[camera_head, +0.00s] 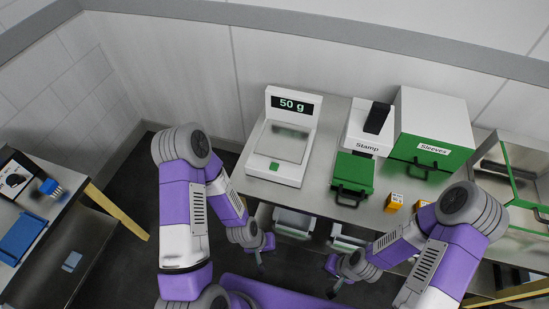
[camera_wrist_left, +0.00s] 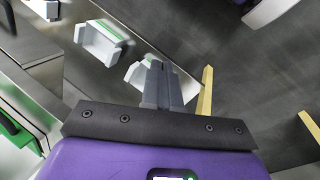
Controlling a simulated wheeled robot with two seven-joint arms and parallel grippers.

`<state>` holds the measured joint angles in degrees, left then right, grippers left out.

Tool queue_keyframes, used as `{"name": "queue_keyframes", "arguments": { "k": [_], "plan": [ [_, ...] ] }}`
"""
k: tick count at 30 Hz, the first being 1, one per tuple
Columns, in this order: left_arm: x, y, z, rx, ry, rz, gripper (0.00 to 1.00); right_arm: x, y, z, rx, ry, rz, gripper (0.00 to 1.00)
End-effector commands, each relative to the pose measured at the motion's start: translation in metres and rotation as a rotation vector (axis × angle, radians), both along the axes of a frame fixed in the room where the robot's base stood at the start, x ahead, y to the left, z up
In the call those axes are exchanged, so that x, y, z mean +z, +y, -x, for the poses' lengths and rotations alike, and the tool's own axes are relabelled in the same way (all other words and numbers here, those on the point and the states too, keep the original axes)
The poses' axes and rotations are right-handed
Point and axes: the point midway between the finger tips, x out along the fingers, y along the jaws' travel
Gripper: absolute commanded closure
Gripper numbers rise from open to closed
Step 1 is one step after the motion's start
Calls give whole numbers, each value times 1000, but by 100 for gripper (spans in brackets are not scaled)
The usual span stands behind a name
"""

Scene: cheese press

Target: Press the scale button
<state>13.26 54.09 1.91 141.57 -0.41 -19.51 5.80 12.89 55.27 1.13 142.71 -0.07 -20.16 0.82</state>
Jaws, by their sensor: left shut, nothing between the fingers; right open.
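The white scale (camera_head: 284,138) stands on the metal counter in the head view, its display reading "50 g". Its green button (camera_head: 274,166) is on the front, below the grey weighing plate, which looks empty. My left gripper (camera_head: 260,263) is below and in front of the scale, apart from it and lower than the counter's front edge. In the left wrist view its fingers (camera_wrist_left: 162,84) are together with nothing between them. My right gripper (camera_head: 333,291) is open and empty, low in front of the counter and to the right.
A stamp press (camera_head: 366,134) and a white-and-green "Sleeves" box (camera_head: 432,120) stand right of the scale. Small orange blocks (camera_head: 394,202) lie near the counter's front. White bins (camera_head: 293,222) sit under the counter. Another table (camera_head: 40,205) is at the left.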

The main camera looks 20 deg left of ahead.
Motion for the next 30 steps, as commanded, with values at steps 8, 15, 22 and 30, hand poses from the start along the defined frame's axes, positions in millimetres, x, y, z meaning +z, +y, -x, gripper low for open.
{"name": "queue_keyframes", "arguments": {
  "k": [8, 15, 22, 30],
  "plan": [
    [99, 20, -135, 678, -34, 169, 100, 34, 0, 0, 0, 0, 0, 57],
    [180, 46, -222, 1182, -5, 416, 100, 33, 0, 0, 0, 0, 0, 57],
    [228, 61, -257, 1411, 34, 574, 100, 33, 0, 0, 0, 0, 0, 57],
    [235, 63, -261, 1447, 46, 600, 100, 33, 0, 0, 0, 0, 0, 57]
  ]
}}
